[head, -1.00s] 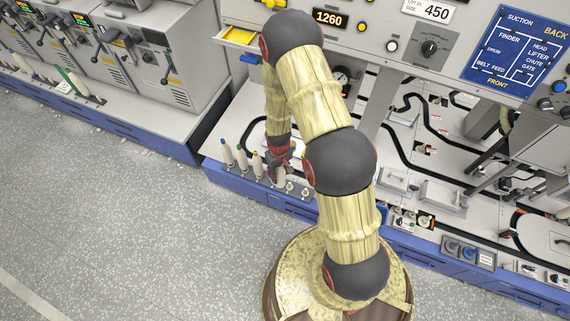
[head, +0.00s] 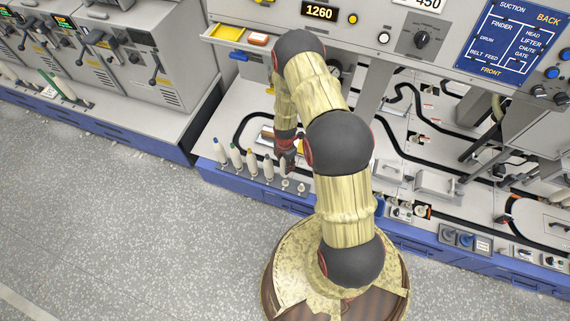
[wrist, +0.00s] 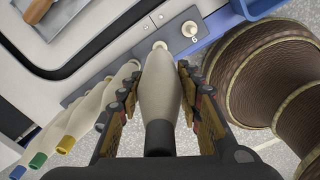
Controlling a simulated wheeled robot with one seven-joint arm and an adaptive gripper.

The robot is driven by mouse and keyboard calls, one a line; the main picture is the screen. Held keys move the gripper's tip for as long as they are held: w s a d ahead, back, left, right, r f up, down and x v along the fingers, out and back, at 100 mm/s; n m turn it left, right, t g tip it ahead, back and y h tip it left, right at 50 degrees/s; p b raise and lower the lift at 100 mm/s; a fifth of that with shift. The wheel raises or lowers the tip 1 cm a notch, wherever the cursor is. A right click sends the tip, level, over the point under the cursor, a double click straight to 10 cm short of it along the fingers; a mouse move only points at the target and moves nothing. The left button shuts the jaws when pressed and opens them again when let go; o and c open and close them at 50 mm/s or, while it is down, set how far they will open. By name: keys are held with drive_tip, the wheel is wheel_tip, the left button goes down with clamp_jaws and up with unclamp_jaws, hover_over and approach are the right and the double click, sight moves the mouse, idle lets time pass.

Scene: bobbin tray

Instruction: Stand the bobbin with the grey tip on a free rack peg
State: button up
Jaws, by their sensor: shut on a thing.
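The bobbin with the grey tip (wrist: 158,90) is cream-coloured, its dark grey tip toward the wrist camera. My gripper (wrist: 162,73) is shut on it; the gripper (head: 286,150) also shows over the rack in the head view. The bobbin's narrow end overlaps a rack peg (wrist: 160,45) in the wrist view; in the head view it appears just above the pegs, and I cannot tell whether they touch. A bare peg (wrist: 190,28) marked 6 stands to the right. Bobbins with yellow (wrist: 65,144), green (wrist: 38,160) and blue (wrist: 17,172) tips stand to the left.
My base is right of the rack. An open drawer (head: 228,34) with yellow and orange things juts from the panel above. The grey floor (head: 120,220) in front is clear.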

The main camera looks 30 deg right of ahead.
drive_tip(key=shift+f+b, duration=1.9)
drive_tip(key=shift+f, duration=1)
drive_tip(key=shift+f+b, duration=0.45)
drive_tip(key=shift+f, duration=0.1)
drive_tip(key=o, duration=1)
drive_tip(key=shift+c, duration=0.2)
wheel_tip(320, 180, up, 11)
drive_tip(key=p, duration=0.7)
